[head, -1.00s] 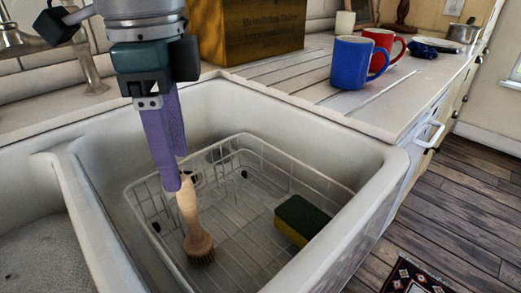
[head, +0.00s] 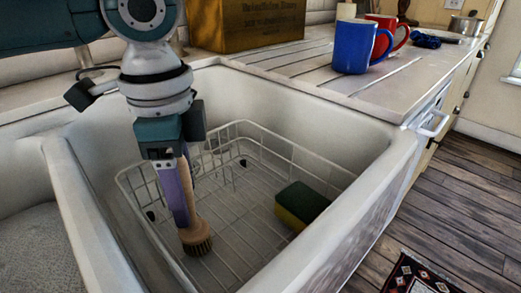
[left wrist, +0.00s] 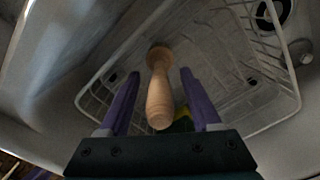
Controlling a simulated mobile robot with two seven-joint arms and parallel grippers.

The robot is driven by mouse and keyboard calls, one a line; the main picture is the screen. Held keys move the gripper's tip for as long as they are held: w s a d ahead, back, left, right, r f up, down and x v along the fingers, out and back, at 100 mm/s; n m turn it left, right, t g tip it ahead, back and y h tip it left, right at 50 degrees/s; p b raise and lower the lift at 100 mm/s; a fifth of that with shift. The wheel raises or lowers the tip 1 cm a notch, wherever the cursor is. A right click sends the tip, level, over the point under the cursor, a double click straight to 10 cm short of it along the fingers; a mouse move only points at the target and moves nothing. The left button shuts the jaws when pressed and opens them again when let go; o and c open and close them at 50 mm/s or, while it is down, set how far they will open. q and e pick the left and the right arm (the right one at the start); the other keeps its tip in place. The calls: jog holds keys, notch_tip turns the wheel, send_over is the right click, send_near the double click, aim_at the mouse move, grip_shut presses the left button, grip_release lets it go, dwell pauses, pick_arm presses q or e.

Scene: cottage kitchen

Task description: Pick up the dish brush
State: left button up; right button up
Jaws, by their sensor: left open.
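The dish brush (head: 194,232) has a pale wooden handle and a round dark-bristled head. It stands near upright in the white wire basket (head: 262,152) in the sink, bristles down. My left gripper (head: 182,215) reaches down into the basket at the brush. In the left wrist view the brush handle (left wrist: 160,92) stands between the two purple fingers of my left gripper (left wrist: 159,85), with a gap on each side. The gripper is open. In the head view a finger and the gripper body hide part of the handle. My right gripper is in neither view.
A green and yellow sponge (head: 301,204) lies at the right of the basket. The white sink wall (head: 350,205) surrounds the basket. A blue mug (head: 354,47), a red mug (head: 392,33) and a wooden box (head: 262,24) stand on the counter behind.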

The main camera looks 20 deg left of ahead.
pick_arm(q)
grip_shut()
dwell(0.3)
dwell(1.0)
